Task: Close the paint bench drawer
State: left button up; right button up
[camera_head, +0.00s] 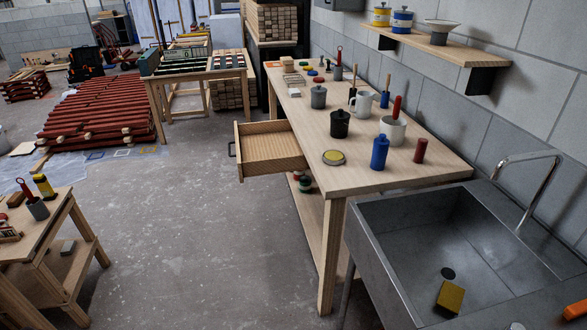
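The wooden paint bench (400,176) runs along the wall in the middle right of the head view. Its drawer (238,166) is pulled out to the left, toward the open floor, and it looks empty. A dark handle (231,149) is on the drawer's left front. Neither of my grippers shows in this view.
A metal sink (385,237) with a tap stands at the bench's near end. Paint pots, cups and bottles, including a blue bottle (380,153), stand on the bench top. A small wooden table (60,218) is at the left. The concrete floor (190,240) before the drawer is clear.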

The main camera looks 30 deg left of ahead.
aim_at(263, 148)
jog(key=k+j+u, duration=0.1)
jog(key=j+u, duration=0.3)
jog(key=j, duration=0.4)
jog(key=j+u, duration=0.4)
jog(key=j, duration=0.4)
jog(key=i+j, duration=0.1)
jog(key=i, duration=0.4)
jog(key=i+j, duration=0.15)
jog(key=i, duration=0.35)
jog(key=i+j+z, duration=0.1)
jog(key=i, duration=0.4)
